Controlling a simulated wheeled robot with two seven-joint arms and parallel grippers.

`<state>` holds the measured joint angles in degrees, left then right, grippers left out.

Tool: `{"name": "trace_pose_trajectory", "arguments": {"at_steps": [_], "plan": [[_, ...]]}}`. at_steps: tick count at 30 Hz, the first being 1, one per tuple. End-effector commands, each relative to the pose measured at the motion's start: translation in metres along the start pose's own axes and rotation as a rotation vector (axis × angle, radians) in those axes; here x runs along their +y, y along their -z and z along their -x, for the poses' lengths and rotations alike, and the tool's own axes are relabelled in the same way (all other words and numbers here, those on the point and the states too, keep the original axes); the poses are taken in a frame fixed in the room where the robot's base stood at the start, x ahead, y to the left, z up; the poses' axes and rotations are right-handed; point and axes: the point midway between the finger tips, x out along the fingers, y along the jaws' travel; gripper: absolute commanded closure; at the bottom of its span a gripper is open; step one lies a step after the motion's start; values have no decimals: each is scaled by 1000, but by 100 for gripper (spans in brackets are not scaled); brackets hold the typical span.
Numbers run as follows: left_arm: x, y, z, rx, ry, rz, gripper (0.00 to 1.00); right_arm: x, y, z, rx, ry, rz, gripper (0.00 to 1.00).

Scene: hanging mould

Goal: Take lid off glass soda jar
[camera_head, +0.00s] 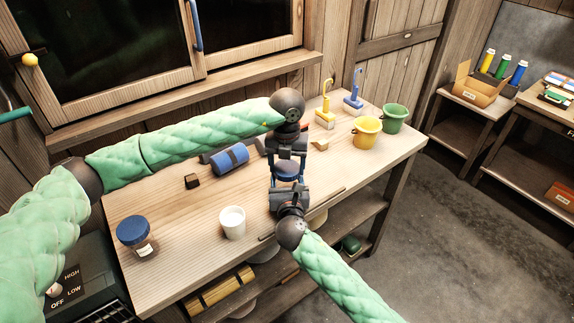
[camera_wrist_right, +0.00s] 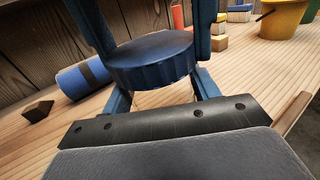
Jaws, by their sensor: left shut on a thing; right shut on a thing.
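A round ribbed blue lid (camera_head: 288,171) is between my two grippers above the right part of the wooden table; it shows large in the right wrist view (camera_wrist_right: 150,58). My left gripper (camera_head: 287,160) comes from behind and above, its fingers shut on the lid's two sides. My right gripper (camera_head: 288,186) comes from the front, its blue fingers shut just below the lid. The glass soda jar's body is mostly hidden or too clear to make out between those fingers. Another jar (camera_head: 145,248) with a blue lid and a pale label stands at the table's left front.
A white cup (camera_head: 233,222), a dark block (camera_head: 192,181) and a blue roll (camera_head: 229,158) are on the table (camera_head: 180,250). Yellow (camera_head: 366,134) and green (camera_head: 393,118) buckets stand at its right end. A thin stick (camera_head: 328,200) lies near the front edge. The front middle has free room.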

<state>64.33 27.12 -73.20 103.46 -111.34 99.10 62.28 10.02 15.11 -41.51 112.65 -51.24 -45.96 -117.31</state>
Motion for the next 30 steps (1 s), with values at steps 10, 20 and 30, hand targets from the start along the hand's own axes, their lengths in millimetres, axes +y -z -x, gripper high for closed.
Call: {"name": "trace_pose_trajectory", "arguments": {"at_steps": [10, 20, 30], "plan": [[0, 0, 10, 0, 0, -1, 59, 0, 1, 0, 2, 0, 1, 100], [0, 0, 19, -1, 0, -1, 59, 0, 1, 0, 2, 0, 1, 100], [0, 0, 21, 0, 0, -1, 59, 0, 1, 0, 2, 0, 1, 100]]}}
